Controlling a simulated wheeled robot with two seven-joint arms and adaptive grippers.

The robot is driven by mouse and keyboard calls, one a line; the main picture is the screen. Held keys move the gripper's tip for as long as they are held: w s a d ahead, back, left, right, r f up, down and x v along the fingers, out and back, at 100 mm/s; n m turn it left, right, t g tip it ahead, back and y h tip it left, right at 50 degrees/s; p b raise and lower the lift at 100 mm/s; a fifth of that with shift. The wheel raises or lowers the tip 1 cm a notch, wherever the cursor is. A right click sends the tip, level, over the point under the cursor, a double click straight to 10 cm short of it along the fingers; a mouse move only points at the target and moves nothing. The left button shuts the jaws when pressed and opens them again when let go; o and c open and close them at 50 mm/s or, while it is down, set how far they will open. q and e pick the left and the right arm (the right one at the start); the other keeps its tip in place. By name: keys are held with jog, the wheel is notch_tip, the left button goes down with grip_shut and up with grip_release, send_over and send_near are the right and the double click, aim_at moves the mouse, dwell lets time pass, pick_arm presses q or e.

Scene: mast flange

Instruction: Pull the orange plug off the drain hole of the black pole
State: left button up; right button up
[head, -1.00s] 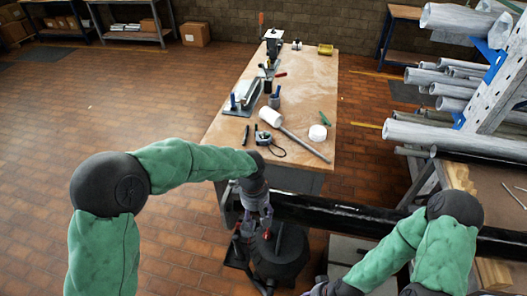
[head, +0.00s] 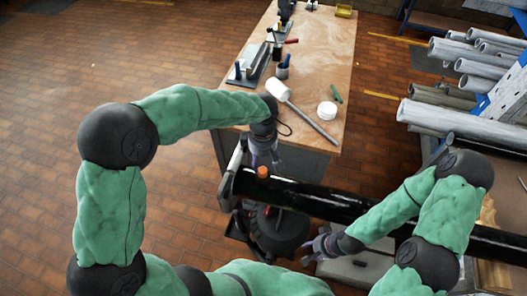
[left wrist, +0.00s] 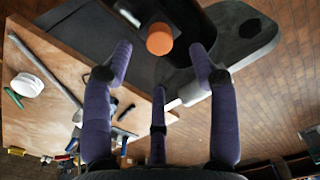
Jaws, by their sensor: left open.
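The black pole (head: 325,203) runs from near the bench out to the right in the head view. The orange plug (head: 263,171) stands up from its left end. In the left wrist view the plug (left wrist: 159,39) shows as an orange disc on the dark pole end. My left gripper (head: 266,160) is open and empty, just beyond the plug in the head view. In the left wrist view its fingers (left wrist: 159,62) are spread, with the plug ahead between the two upper fingertips and apart from them. My right gripper (head: 318,248) hangs low in front of the pole; its fingers are too small to judge.
A wooden workbench (head: 318,65) with a mallet (head: 279,91), a white round tub (head: 327,109) and tools stands behind the pole. A dark round base (head: 278,230) is below the pole's left end. Grey pipes (head: 470,125) lie on a rack at right. Floor at left is clear.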

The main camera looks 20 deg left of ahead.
aim_at(263, 170)
pick_arm(q)
notch_tip(263, 170, down, 7)
jog(key=shift+w+f, duration=0.1)
dwell(0.3)
grip_shut()
